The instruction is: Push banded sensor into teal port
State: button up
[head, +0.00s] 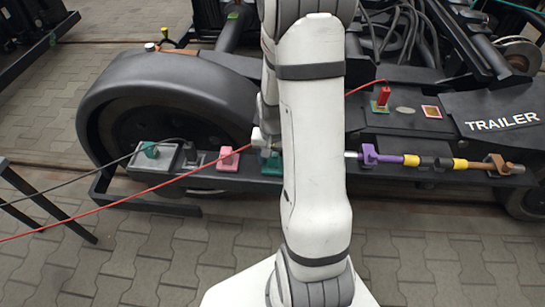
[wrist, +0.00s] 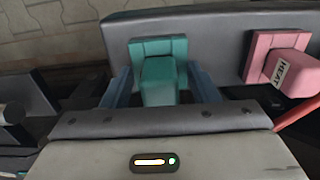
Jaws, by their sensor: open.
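The teal port (wrist: 160,47) is a square teal plate on the dark ledge. A teal block (wrist: 158,82) stands out from it toward the wrist camera. My gripper (wrist: 163,82) is open, with one blue finger on each side of the teal block; contact cannot be told. In the head view the teal port (head: 271,165) shows low beside my arm, which hides most of my gripper. I cannot pick out a separate banded sensor at the port. A rod with yellow and black bands (head: 427,161) lies along the ledge to the right, beside a purple fitting (head: 370,154).
A pink HEAT block (wrist: 280,66) stands close right of my gripper in the wrist view. In the head view, a grey box with a teal plug (head: 150,150) sits further left. A red cable (head: 130,195) and a dark cable cross the left. A red plug (head: 384,96) stands behind.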

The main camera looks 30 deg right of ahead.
notch_tip(320, 180, up, 8)
jog(key=p, duration=0.3)
jog(key=shift+f, duration=0.1)
dwell(0.6)
jog(key=s+a+r+n+t+p, duration=0.1)
jog(key=s+a+r+p, duration=0.3)
jog(key=r+p, duration=0.4)
jog(key=s+a+r+n+p, duration=0.3)
jog(key=r+p, duration=0.6)
jog(key=r, duration=1.1)
jog(key=s+a+r+n+t+p, duration=0.1)
jog(key=s+a+r+p, duration=0.4)
jog(key=r, duration=0.9)
jog(key=n+p, duration=0.1)
jog(key=p, duration=0.2)
jog(key=shift+n+t, duration=0.3)
jog(key=shift+n, duration=0.1)
